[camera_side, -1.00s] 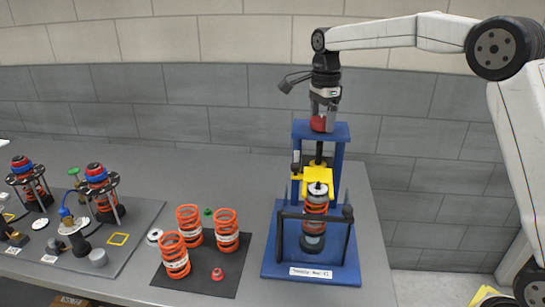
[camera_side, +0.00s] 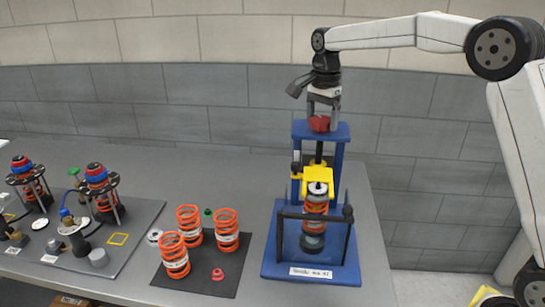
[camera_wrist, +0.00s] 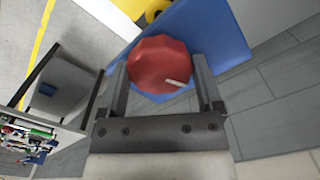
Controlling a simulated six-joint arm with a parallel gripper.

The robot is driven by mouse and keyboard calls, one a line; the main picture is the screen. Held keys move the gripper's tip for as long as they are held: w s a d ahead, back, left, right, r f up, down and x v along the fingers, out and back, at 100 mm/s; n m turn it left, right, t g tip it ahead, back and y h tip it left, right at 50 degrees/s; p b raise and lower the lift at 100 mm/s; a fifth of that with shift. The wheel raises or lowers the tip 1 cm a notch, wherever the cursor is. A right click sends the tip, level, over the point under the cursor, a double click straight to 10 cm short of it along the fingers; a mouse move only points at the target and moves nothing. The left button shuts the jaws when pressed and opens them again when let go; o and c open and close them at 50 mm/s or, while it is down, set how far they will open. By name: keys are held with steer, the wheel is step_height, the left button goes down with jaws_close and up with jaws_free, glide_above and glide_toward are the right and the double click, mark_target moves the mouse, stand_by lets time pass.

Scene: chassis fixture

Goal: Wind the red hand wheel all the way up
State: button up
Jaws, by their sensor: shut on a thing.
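The red hand wheel (camera_side: 319,124) sits on top of the blue press frame (camera_side: 346,132). My gripper (camera_side: 321,117) comes down on it from above and is shut on it. In the wrist view the red wheel (camera_wrist: 159,64) lies between the two fingers of my gripper (camera_wrist: 160,72), and a pale mark shows on its lower right. Below the wheel, the yellow plate (camera_side: 317,180) sits on the press screw, over a spring assembly (camera_side: 314,212) with an orange spring. A dark guard frame (camera_side: 283,240) stands in front of the spring.
Several orange springs (camera_side: 174,255) stand on a dark mat (camera_side: 205,277) left of the press. A grey plate (camera_side: 135,240) with finished-looking strut assemblies (camera_side: 103,190) lies farther left.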

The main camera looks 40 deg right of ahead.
steer(key=n, duration=1.2)
steer(key=shift+n, duration=1.8)
steer(key=n, duration=0.3)
steer(key=shift+n, duration=0.3)
steer(key=n, duration=0.5)
steer(key=shift+n, duration=0.4)
steer(key=n, duration=0.6)
steer(key=shift+n, duration=0.9)
